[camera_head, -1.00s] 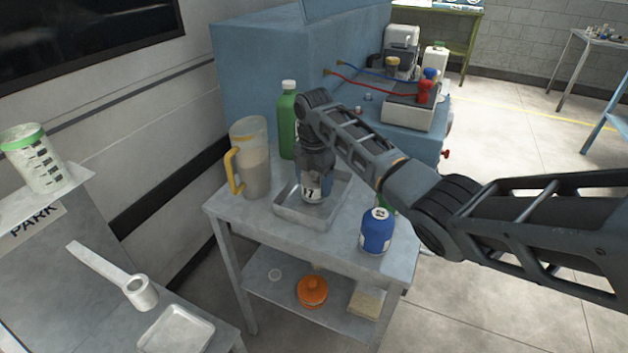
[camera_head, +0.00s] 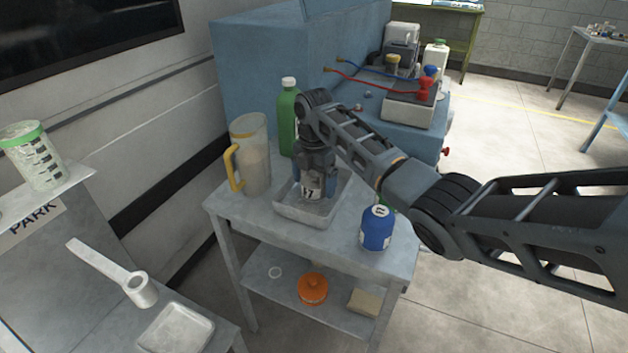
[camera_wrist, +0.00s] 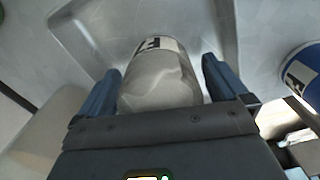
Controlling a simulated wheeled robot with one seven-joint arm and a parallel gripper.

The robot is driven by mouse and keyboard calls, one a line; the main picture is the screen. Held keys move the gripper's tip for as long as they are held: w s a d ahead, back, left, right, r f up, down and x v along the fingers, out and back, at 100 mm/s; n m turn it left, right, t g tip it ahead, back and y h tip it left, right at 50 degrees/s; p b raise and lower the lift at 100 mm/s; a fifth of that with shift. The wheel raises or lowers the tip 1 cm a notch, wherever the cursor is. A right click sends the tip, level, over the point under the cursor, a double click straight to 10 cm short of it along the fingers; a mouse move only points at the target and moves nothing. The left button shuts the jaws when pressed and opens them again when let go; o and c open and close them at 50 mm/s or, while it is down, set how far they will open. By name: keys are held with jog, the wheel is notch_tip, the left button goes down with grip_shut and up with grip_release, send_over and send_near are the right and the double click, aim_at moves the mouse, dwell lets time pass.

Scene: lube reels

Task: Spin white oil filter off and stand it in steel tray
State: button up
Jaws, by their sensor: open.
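The white oil filter (camera_head: 311,190) has a dark number label and stands upright in the steel tray (camera_head: 290,213) on the grey cart. My gripper (camera_head: 314,172) points down over it from above. In the wrist view the white filter (camera_wrist: 160,75) lies between the two blue-grey fingers of my gripper (camera_wrist: 162,88). A gap shows on each side, so the fingers are open and apart from it. The tray (camera_wrist: 85,40) shows around the filter in the wrist view. The filter's top is partly hidden by my gripper in the head view.
A blue filter (camera_head: 377,230) stands at the cart's front right and also shows in the wrist view (camera_wrist: 303,72). A jug with a yellow handle (camera_head: 250,160) and a green bottle (camera_head: 288,115) stand behind and left of the tray. A blue machine (camera_head: 255,75) stands behind the cart.

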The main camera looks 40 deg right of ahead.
notch_tip(320, 180, up, 8)
jog(key=shift+f, duration=0.1)
dwell(0.5)
